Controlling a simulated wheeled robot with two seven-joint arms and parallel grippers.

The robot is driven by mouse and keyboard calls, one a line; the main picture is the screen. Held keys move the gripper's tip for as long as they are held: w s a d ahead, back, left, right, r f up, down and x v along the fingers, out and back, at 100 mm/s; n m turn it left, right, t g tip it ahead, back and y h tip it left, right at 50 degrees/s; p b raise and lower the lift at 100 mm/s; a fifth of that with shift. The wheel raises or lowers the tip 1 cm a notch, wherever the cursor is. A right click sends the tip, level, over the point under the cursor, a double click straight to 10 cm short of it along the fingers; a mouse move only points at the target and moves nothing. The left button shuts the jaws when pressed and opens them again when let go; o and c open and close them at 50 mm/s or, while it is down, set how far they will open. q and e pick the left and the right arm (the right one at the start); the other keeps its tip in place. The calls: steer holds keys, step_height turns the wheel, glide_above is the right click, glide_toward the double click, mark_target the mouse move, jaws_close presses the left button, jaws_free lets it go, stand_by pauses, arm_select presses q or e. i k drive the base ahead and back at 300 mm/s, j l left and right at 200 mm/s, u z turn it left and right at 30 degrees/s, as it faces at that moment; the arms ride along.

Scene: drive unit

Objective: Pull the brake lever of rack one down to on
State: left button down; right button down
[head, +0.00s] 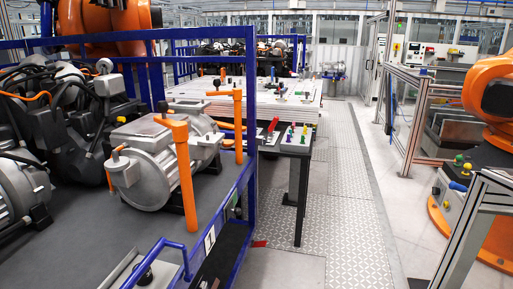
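A blue-framed rack (253,120) fills the left side. A white plate (209,240) with a "1" sits on its lower blue rail. A blue tubular handle (172,245) rises at the bottom edge. Beside it a black knob (146,272) stands on a grey plate; I cannot tell whether this is the brake lever. Its setting cannot be read. Neither of my grippers is in view.
The rack bears a silver drive unit (145,165) and orange posts (185,180). Behind is a black table (290,146) with small coloured parts. An orange robot arm (490,100) stands at right behind metal framing. The patterned floor (330,215) between them is clear.

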mark_target(274, 123)
steer(key=i+l, duration=0.3)
steer(key=i, duration=0.2)
steer(key=i+l+z, duration=0.1)
steer(key=i+l, duration=0.2)
steer(key=i, duration=0.25)
steer(key=i+l+u, duration=0.1)
steer(key=i+l, duration=0.6)
steer(key=i, duration=0.2)
steer(key=i+l, duration=0.8)
steer(key=i+u, duration=0.05)
steer(key=i, duration=0.05)
